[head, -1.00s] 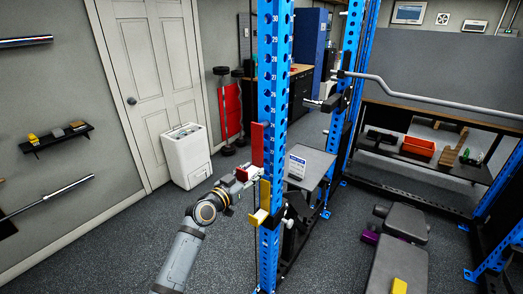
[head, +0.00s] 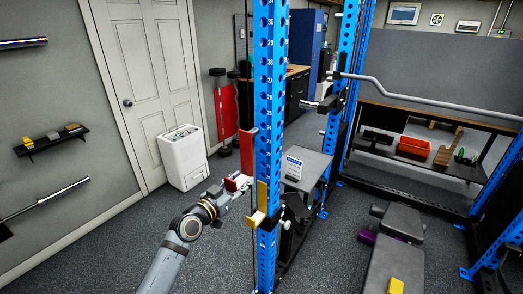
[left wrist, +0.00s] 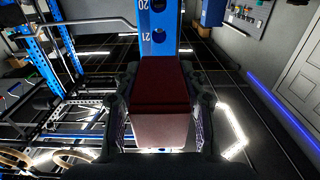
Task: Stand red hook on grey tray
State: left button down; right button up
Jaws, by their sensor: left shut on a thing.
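The red hook (head: 247,152) is upright, its tall plate just left of the numbered blue post (head: 269,120) in the head view. My left gripper (head: 231,188) is shut on the hook's lower part. In the left wrist view the hook (left wrist: 160,90) fills the space between the fingers (left wrist: 160,125), with the blue post behind it. A small gap shows between hook and post in the head view. The grey tray (head: 313,164) is right of the post, flat, with a white label card at its left side. My right gripper is not in view.
A yellow hook (head: 262,200) sits on the same post, below and right of the red one. A white bin-like appliance (head: 184,157) stands by the door. A grey bench (head: 395,262) with a yellow block (head: 395,285) is at lower right.

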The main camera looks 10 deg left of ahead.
pick_arm(q)
jog(key=s+d+f+n+y, duration=0.1)
jog(key=s+f+n+y, duration=0.1)
jog(key=s+f, duration=0.5)
jog(key=s+d+f+n+t+y, duration=0.1)
jog(key=s+f+n+y, duration=0.1)
jog(key=s+f+y, duration=0.2)
jog(key=s+f, duration=0.3)
jog(key=s, duration=0.1)
jog(key=shift+d, duration=0.3)
jog(key=shift+a+f, duration=0.1)
jog(key=shift+f, duration=0.05)
